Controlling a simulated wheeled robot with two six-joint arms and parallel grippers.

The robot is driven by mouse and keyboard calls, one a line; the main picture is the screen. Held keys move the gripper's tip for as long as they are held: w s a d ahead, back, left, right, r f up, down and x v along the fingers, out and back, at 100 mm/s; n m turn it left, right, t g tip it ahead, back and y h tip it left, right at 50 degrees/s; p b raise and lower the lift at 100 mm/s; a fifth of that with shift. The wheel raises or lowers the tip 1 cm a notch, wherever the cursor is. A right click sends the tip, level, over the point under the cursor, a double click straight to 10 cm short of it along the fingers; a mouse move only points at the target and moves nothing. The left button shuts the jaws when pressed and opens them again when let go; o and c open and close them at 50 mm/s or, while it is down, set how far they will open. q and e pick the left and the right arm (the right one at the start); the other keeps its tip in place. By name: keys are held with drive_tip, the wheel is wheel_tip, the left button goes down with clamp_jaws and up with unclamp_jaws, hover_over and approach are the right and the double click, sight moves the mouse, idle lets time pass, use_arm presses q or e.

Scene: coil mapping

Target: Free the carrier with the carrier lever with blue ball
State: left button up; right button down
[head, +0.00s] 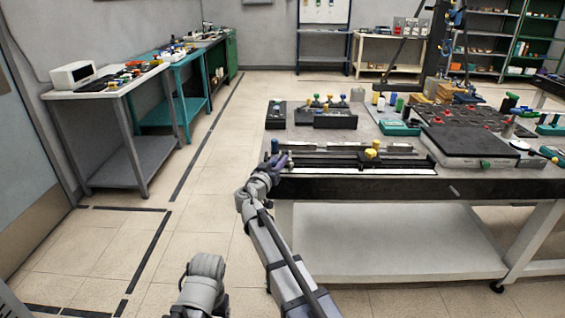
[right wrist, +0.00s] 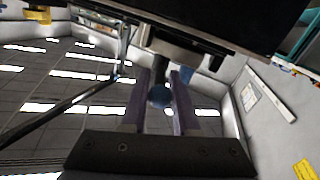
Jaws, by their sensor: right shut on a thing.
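The carrier lever with blue ball (right wrist: 159,95) hangs between the fingers of my right gripper (right wrist: 160,108) in the right wrist view. In the head view its dark blue tip (head: 274,146) shows at the left end of a long rail unit (head: 330,160) on the table's front edge. My right gripper (head: 277,162) is shut on the lever there. The fingers hide part of the lever. A yellow knob (head: 372,152) stands on the rail unit, right of its middle. I cannot tell which part of the unit is the carrier. My left gripper is not in view.
The grey table (head: 385,130) bears black blocks with coloured knobs (head: 325,115) behind the rail and a dark flat box (head: 470,143) to the right. A side bench (head: 120,85) stands at the left wall. The floor between is clear.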

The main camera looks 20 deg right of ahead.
drive_tip(key=w+m+g+h, duration=0.1)
drive_tip(key=a+m+g+h, duration=0.1)
drive_tip(key=m+g+h, duration=0.1)
drive_tip(key=shift+w+a+g+h, duration=0.2)
drive_tip(key=shift+w+g+h, duration=0.1)
drive_tip(key=shift+w, duration=0.05)
drive_tip(key=shift+w+a+m+g+h, duration=0.1)
drive_tip(key=shift+w+m+g+h, duration=0.05)
drive_tip(key=shift+m+g+h, duration=0.4)
drive_tip(key=shift+w+a+m+g+h, duration=0.2)
drive_tip(key=shift+m+g, duration=0.25)
drive_tip(key=shift+g, duration=0.3)
drive_tip(key=shift+s+d, duration=0.1)
drive_tip(key=shift+d, duration=0.05)
drive_tip(key=c, duration=0.7)
unclamp_jaws()
